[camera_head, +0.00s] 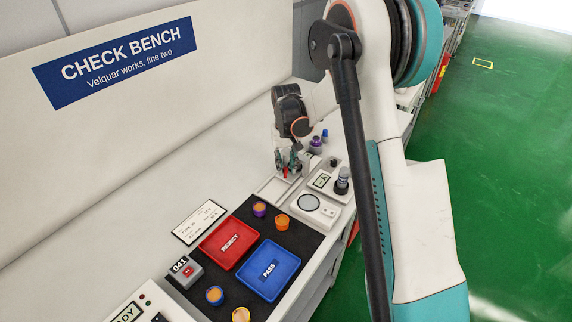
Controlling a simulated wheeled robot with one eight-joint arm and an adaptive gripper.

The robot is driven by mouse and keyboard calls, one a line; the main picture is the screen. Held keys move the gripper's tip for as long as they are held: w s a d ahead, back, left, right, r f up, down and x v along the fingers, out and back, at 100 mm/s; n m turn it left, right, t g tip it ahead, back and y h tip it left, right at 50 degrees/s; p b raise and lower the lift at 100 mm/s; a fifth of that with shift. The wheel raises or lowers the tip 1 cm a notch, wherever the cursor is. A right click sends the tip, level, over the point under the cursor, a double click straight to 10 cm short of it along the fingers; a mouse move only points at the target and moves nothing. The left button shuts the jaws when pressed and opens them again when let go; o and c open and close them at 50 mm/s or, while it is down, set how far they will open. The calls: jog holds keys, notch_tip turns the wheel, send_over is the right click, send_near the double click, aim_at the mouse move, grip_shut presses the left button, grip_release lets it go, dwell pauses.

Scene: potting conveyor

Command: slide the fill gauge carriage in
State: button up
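My gripper (288,166) reaches down at the far part of the bench, with its dark fingers beside a clear upright piece and a small red detail. Whether the fingers are apart or closed on something is too small to tell. A pale tray-like frame or slide (270,191) lies just below and left of the fingers. It may be part of the fill gauge, but I cannot make out the carriage clearly. A white unit with a small display (321,181) and a dark-topped knob or cylinder (342,181) stands right of the gripper.
A black mat (206,277) nearer me holds a red REJECT tray (211,255), a blue PASS tray (253,285) and several small orange-topped cups. A white device with a round plate (309,203) and a purple-topped item (316,144) are near the gripper. The back panel stands left.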

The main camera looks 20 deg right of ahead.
notch_tip(320, 180, up, 12)
dwell(0.5)
dwell(0.3)
jog(key=s+a+r+n+t, duration=0.1)
jog(key=s+a+r+t, duration=0.1)
jog(key=s+r, duration=0.5)
jog(key=s+a+r+t, duration=0.2)
jog(key=s+r, duration=0.2)
jog(key=s, duration=0.5)
jog(key=s+a+f+n+t, duration=0.1)
jog(key=s+a+f+t, duration=0.1)
jog(key=s, duration=1.2)
jog(key=shift+s+a+t, duration=0.35)
jog(key=shift+t, duration=0.25)
